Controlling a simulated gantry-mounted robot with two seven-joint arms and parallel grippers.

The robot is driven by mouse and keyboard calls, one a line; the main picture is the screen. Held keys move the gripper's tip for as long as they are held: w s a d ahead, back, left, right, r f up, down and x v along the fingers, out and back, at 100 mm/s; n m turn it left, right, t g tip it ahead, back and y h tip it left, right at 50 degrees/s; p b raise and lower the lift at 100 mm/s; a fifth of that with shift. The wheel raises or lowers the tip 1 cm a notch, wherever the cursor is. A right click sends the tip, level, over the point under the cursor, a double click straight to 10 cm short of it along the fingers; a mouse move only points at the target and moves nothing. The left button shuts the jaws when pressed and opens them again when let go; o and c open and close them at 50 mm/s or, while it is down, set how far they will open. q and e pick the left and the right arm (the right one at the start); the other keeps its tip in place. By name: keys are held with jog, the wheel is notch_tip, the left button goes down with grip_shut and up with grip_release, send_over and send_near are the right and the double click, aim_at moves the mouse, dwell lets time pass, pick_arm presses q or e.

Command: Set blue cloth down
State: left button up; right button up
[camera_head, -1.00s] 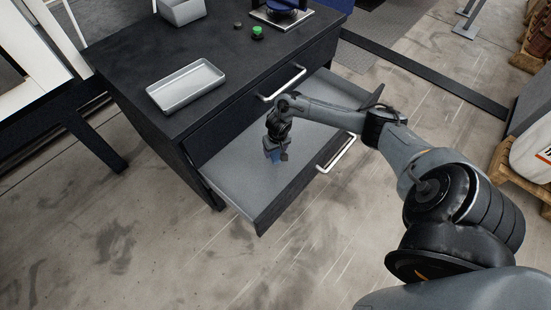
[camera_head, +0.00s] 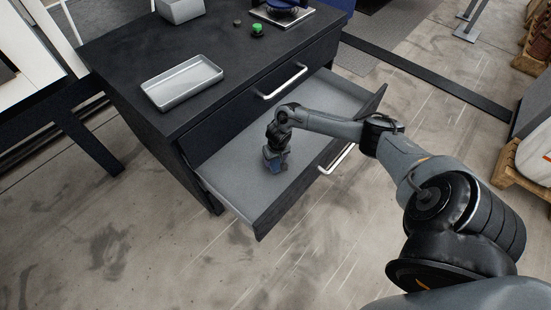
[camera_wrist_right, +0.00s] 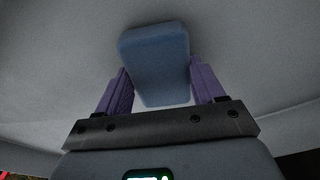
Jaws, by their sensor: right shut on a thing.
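The blue cloth (camera_wrist_right: 155,55) is a small folded block between the two purple fingers of my right gripper (camera_wrist_right: 160,85) in the right wrist view. The gripper is shut on it. In the head view my right gripper (camera_head: 275,160) points down inside the open drawer (camera_head: 225,178), low over its grey floor. A bit of the blue cloth (camera_head: 273,166) shows at the fingertips there. I cannot tell whether the cloth touches the drawer floor. My left gripper is not in view.
The dark cabinet top above the drawer carries a grey tray (camera_head: 182,82), a grey bin (camera_head: 180,10), a green button (camera_head: 257,28) and a blue device on a plate. The drawer front has a white handle (camera_head: 337,158). The drawer floor around the gripper is clear.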

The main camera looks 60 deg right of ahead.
jog(key=o, duration=0.9)
jog(key=shift+f, duration=0.1)
jog(key=shift+o, duration=0.2)
